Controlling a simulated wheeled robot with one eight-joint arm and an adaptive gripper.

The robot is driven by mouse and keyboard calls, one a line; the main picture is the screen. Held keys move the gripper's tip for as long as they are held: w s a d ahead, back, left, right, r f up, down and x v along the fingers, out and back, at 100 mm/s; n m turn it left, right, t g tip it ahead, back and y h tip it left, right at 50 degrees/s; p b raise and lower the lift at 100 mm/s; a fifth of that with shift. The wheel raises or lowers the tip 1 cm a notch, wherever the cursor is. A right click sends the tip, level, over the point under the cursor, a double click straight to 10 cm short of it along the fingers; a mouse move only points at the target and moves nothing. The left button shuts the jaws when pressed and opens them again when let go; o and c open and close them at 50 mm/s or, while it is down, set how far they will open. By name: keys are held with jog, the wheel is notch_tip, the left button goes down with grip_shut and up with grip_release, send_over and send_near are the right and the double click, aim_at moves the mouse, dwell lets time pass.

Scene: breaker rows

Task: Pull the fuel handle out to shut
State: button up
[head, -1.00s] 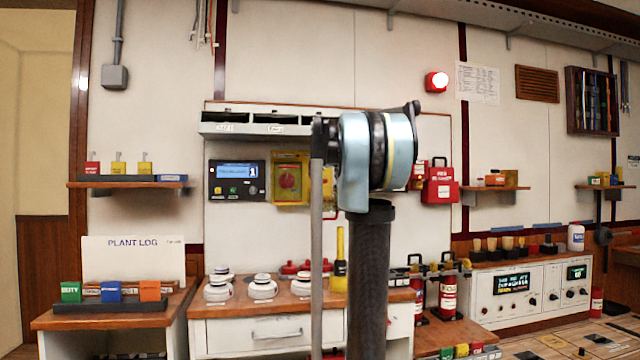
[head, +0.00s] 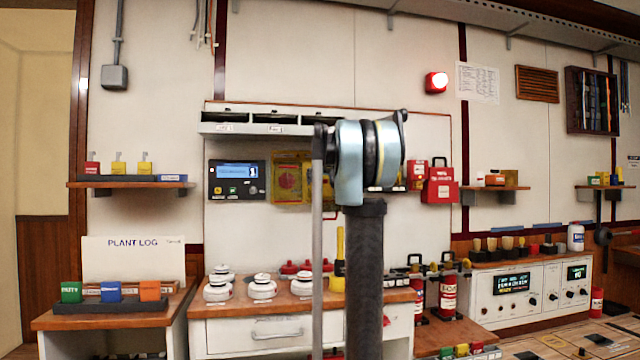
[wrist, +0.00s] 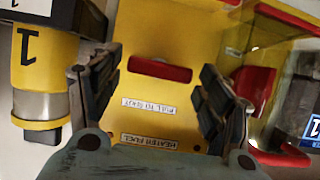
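The fuel handle (wrist: 160,69) is a short red bar on a yellow panel (wrist: 180,27) in the wrist view. Upside-down labels there read "PULL TO SHUT" (wrist: 149,105) and "HEATER FUEL" (wrist: 148,141). My gripper (wrist: 160,64) is open, with one dark finger on each side of the handle's ends. The fingers appear apart from the bar, and nothing is between them but the view of the handle. I cannot tell the distance to the panel. In the head view my arm hides the gripper and the handle.
A yellow box with a clear cover (wrist: 285,25) stands close at right in the wrist view. A yellow cylinder marked 1 (wrist: 43,60) is close at left. In the head view, a display unit (head: 236,180) and white detectors (head: 262,287) on a bench are nearby.

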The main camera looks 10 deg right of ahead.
jog(key=c, duration=1)
jog(key=shift+o, duration=0.2)
jog(key=shift+s, duration=2.15)
jog(key=o, duration=1.5)
jog(key=shift+s, duration=0.1)
jog(key=v, duration=1.1)
jog(key=shift+s+r, duration=0.1)
jog(key=shift+s, duration=0.3)
